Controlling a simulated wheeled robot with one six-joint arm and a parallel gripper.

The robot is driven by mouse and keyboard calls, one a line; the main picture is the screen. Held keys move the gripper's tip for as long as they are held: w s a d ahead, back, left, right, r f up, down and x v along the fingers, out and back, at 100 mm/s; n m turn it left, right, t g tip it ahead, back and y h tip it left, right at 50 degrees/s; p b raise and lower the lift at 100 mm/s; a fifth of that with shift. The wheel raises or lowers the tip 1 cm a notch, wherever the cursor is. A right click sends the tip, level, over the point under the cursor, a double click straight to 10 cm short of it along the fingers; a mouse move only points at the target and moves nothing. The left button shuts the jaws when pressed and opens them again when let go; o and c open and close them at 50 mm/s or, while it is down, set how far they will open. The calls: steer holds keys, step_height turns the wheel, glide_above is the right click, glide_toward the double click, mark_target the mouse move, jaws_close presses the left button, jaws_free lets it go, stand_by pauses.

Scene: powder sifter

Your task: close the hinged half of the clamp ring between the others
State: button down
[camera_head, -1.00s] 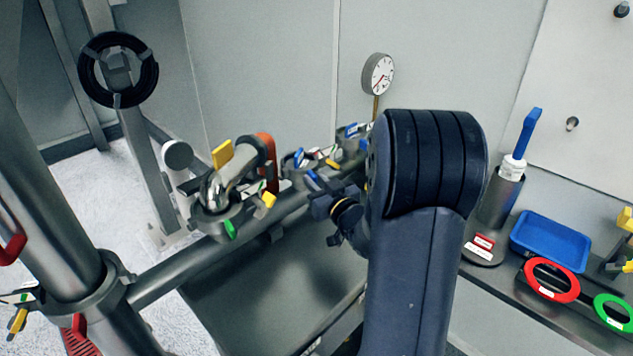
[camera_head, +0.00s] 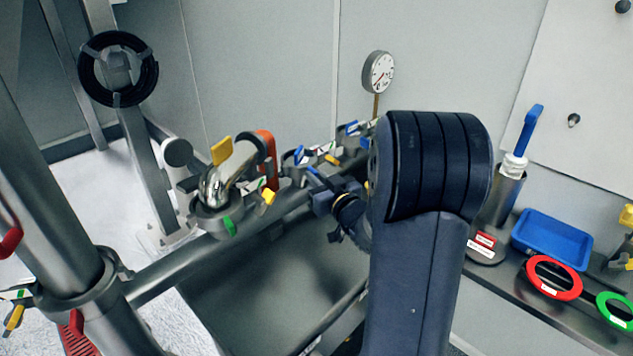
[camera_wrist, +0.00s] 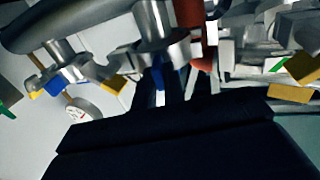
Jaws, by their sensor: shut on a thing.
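Several metal clamp rings with coloured tabs sit along a pipe. The middle ring (camera_head: 296,170) carries blue, red and yellow tabs; its hinged half is partly hidden and I cannot tell how far it stands open. The nearer ring (camera_head: 215,215) has a green tab and a large yellow handle. A farther ring (camera_head: 352,140) with blue tabs is partly behind my arm. My gripper (camera_head: 318,186) is at the middle ring. In the wrist view its dark fingers (camera_wrist: 164,82) are shut on a blue tab (camera_wrist: 157,72) below a metal cylinder.
An orange-red lever (camera_head: 267,158) stands close left of the middle ring. A round gauge (camera_head: 378,72) rises behind. At right, a bench holds a blue tray (camera_head: 551,240), red ring (camera_head: 536,284) and green ring (camera_head: 603,309). My arm blocks the centre right.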

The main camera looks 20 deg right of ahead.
steer(key=shift+d+r, duration=0.1)
steer(key=shift+d, duration=0.05)
steer(key=c, duration=1.5)
jaws_free()
steer(key=shift+w, duration=0.1)
steer(key=s+d+b, duration=0.1)
steer(key=s, duration=0.9)
steer(key=shift+s, duration=0.35)
steer(key=shift+w+d, duration=0.1)
steer(key=w, duration=0.3)
steer(key=w+a, duration=0.1)
steer(key=w, duration=0.3)
steer(key=w+p, duration=0.1)
steer(key=w, duration=0.2)
steer(key=shift+w+a, duration=0.2)
steer(key=shift+w, duration=0.2)
steer(key=shift+s+a+p, duration=0.2)
steer(key=shift+s+p, duration=0.2)
steer(key=shift+p, duration=0.2)
